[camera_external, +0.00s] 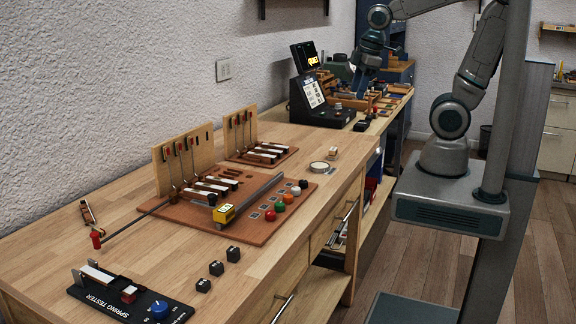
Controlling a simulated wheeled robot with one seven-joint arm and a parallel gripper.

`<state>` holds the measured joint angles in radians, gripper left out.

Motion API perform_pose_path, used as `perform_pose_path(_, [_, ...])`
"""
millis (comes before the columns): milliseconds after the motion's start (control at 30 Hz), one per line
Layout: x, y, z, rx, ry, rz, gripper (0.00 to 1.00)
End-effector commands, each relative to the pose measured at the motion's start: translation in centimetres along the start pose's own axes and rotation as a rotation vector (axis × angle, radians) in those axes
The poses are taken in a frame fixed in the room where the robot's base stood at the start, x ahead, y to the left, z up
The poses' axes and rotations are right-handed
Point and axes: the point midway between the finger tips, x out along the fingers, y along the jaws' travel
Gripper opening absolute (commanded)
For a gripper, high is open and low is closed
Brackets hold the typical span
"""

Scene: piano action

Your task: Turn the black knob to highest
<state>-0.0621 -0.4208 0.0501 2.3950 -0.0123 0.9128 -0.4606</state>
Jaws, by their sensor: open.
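A small black round piece (303,184) sits at the far end of a row of coloured round pieces on the red-brown board (235,228). I cannot tell whether it is the black knob. A black console (320,112) with a lit display (307,57) stands farther back; small controls on its base are too small to make out. My gripper (362,92) points down just right of the console, above the back bench. Its fingertips are small and dark here. I see nothing held in it, and I cannot tell whether it touches anything.
A spring tester (128,298) with a blue knob (159,309) lies at the front left. Several small black blocks (216,268) and a roll of tape (319,167) are on the bench. Wooden trays and tools crowd the area around my gripper. The bench's front right is clear.

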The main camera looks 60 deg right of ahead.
Motion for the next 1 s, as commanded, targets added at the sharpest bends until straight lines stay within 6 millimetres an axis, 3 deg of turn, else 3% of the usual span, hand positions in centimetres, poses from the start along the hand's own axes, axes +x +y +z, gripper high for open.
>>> perform_pose_path(367, [4.9,-3.3,-7.8,-0.994,-0.059,-0.11,0.45])
perform_pose_path(700, [10.1,-8.3,-13.5,-1.834,-0.016,-0.254,0.45])
perform_pose_path(833, [11.3,-9.8,-14.7,-2.038,0.012,-0.291,0.45])
perform_pose_path(1000, [12.2,-10.6,-15.3,-2.152,0.03,-0.313,0.45])
